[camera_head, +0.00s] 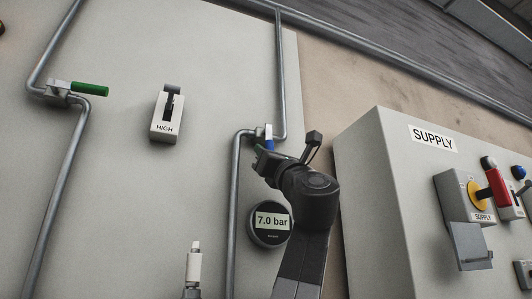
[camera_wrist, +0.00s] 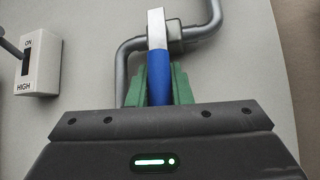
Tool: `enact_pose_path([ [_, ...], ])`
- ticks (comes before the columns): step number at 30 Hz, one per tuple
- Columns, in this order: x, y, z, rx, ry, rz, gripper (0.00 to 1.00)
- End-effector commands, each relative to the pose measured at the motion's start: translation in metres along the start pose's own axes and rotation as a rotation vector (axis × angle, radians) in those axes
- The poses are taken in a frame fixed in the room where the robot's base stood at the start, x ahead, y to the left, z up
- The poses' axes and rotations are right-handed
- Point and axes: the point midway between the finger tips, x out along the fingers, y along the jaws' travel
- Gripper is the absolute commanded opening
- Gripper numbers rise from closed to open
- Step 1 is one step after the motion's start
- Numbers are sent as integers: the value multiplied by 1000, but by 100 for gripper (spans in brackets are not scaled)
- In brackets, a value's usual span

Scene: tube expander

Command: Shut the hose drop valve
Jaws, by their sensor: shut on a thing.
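A valve with a blue handle (camera_wrist: 158,84) on a flat silver lever (camera_wrist: 156,30) sits on a short sideways jog of grey pipe on the panel. In the wrist view the lever runs up and down, across that jog. My gripper (camera_wrist: 160,92) is shut on the blue handle, with one green finger on each side. In the head view the blue handle (camera_head: 269,145) shows only in part behind my gripper (camera_head: 266,152). No label for this valve can be read.
A second valve with a green handle (camera_head: 89,89) sits on a pipe at upper left, its handle pointing right. A HIGH switch box (camera_head: 164,128) and a gauge reading 7.0 bar (camera_head: 270,221) are on the panel. The SUPPLY cabinet (camera_head: 375,190) stands close at right.

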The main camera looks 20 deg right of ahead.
Motion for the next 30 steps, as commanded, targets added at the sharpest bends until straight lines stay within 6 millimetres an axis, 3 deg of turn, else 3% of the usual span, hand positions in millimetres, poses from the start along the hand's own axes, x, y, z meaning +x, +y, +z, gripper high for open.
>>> enact_pose_path([
  [5,0,0,0,-2,0,-1,0],
  [6,0,0,0,-2,0,-2,23],
  [9,0,0,0,-1,1,-2,41],
  [20,-5,0,-1,-1,1,-2,41],
  [23,-17,0,-2,-1,2,-3,41],
  [30,-65,0,-3,-2,1,-4,41],
])
